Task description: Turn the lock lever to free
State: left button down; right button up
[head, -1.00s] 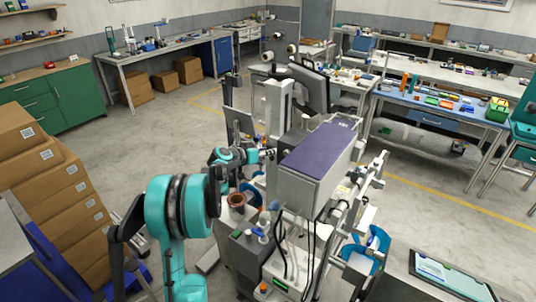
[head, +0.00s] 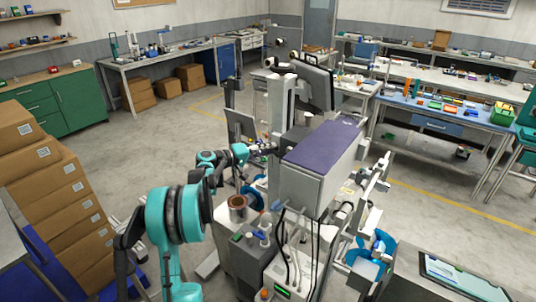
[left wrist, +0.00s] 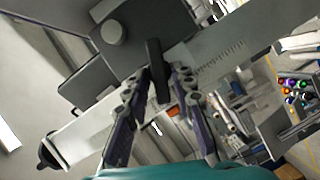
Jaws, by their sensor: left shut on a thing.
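The lock lever appears to be the short dark bar (left wrist: 156,66) in the left wrist view, beside a dark plate with a round grey knob (left wrist: 112,32). My left gripper (left wrist: 157,84) has its two fingers on either side of this bar and is shut on it. In the head view my left gripper (head: 264,149) is at the upright grey post (head: 284,105) of the machine, left of the purple-topped housing (head: 325,142). The lever is too small to make out there. My right gripper is not in view.
A pale ruled bar (left wrist: 225,52) crosses behind the fingers in the left wrist view. A copper-coloured pot (head: 237,203), blue reels (head: 372,247) and cables crowd the machine. A tablet (head: 458,276) lies at front right. Stacked boxes (head: 60,190) stand left, with open floor between.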

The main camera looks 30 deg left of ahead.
pick_arm(q)
jog(key=shift+a+f+n+t+h+b, duration=0.15)
jog(key=shift+n+t+h+b, duration=0.15)
jog(key=shift+n+b, duration=0.5)
jog(key=shift+d+f+n+t+h+b, duration=0.1)
jog(key=shift+f+n+t+h+b, duration=0.2)
jog(key=shift+n, duration=0.8)
jog(key=shift+r, duration=0.15)
jog(key=c, duration=1.5)
grip_release()
jog(key=shift+c, duration=0.2)
jog(key=shift+s+a, duration=0.1)
jog(key=v, duration=1.2)
